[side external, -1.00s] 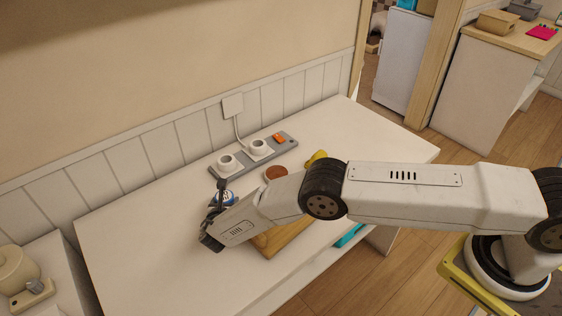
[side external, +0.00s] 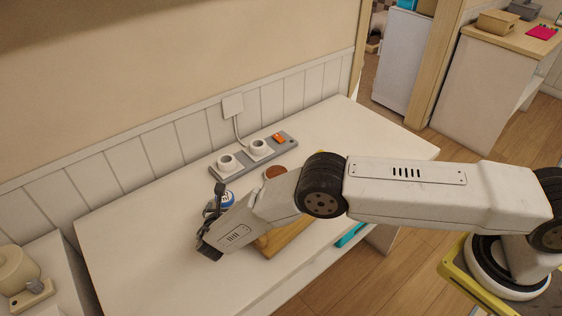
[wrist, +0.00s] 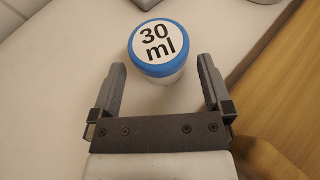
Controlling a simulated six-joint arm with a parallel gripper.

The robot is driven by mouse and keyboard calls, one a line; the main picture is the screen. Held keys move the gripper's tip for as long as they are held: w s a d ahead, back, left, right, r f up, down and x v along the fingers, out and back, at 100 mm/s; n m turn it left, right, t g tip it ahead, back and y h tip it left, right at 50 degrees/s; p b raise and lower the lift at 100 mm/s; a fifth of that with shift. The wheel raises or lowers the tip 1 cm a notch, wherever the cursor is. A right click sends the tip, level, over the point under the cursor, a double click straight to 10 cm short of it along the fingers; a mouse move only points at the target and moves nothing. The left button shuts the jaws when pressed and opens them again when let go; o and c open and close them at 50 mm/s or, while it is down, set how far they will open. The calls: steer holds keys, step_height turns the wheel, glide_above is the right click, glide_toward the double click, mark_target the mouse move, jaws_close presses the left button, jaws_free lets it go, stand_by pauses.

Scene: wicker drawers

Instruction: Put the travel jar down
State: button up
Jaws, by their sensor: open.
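The travel jar (wrist: 158,48) has a blue lid with a white top marked "30 ml". It stands upright on the white worktop (side external: 130,235). In the side view the jar (side external: 228,198) shows just behind my gripper (side external: 207,218), partly hidden by it. In the wrist view my gripper (wrist: 160,82) is open and empty. The jar lies just beyond the fingertips, roughly centred between them, with clear space between its sides and the fingers.
A wooden board (side external: 285,237) lies to the right of my gripper, partly under my arm. The left worktop is clear.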

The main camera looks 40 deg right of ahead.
step_height(320, 180, up, 7)
stand_by(0.5)
steer(key=shift+d, duration=0.15)
stand_by(0.4)
steer(key=s+d+r+m+g+y, duration=0.1)
steer(key=s+d+r+m+g, duration=0.35)
steer(key=d+m, duration=0.2)
steer(key=s+d+r+m+g+y, duration=0.1)
steer(key=s+d+r+m+g, duration=0.4)
steer(key=d, duration=0.3)
steer(key=s+d+r+m+y, duration=0.3)
steer(key=s+m, duration=0.5)
steer(key=s, duration=0.1)
steer(key=s+d+r+m+t+y, duration=0.1)
steer(key=s+d+r+m+y, duration=0.2)
steer(key=s+m, duration=0.6)
steer(key=shift+s+d+r, duration=0.3)
steer(key=shift+s+d, duration=0.3)
steer(key=shift+s, duration=0.05)
